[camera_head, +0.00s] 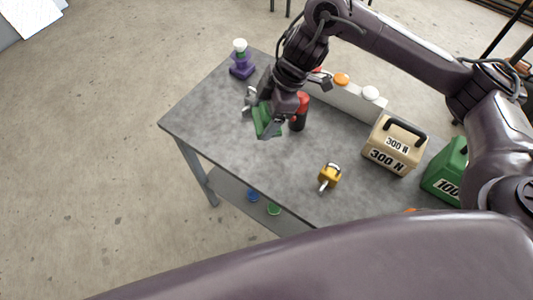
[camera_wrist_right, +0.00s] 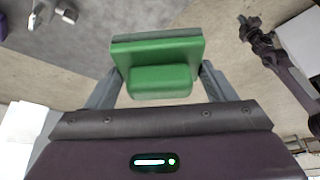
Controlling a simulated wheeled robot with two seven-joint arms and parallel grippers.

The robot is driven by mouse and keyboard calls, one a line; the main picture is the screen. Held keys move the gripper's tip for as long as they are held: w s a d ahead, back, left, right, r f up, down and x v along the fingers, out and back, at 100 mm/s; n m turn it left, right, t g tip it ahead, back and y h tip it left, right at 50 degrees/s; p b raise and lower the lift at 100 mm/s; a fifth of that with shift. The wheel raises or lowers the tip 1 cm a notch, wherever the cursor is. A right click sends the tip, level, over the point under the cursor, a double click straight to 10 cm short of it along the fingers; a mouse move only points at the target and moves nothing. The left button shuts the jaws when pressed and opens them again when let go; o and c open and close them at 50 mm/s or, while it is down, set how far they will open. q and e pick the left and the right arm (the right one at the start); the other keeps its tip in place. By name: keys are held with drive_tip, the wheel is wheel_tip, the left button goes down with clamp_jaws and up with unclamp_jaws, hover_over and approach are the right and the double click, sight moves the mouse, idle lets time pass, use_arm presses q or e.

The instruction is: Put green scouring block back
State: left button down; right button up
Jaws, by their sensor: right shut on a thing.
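The green scouring block (camera_head: 267,121) is held between the fingers of my right gripper (camera_head: 262,116), over the left half of the grey table. In the right wrist view the block (camera_wrist_right: 160,68) sits between both fingers, its wide face with a darker edge turned away from the palm. From the head view I cannot tell how far the block is above the table top. My left gripper is not in view in the head view.
The table's left front is clear.

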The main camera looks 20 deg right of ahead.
wheel_tip(320, 180, down, 15)
drive_tip(key=shift+r, duration=0.2)
wheel_tip(320, 180, down, 5)
drive_tip(key=shift+p, duration=0.4)
drive_tip(key=o, duration=0.9)
drive_tip(key=b+v, duration=0.2)
drive_tip(key=v, duration=1)
drive_tip(key=shift+a+r, duration=0.1)
drive_tip(key=shift+s, duration=0.1)
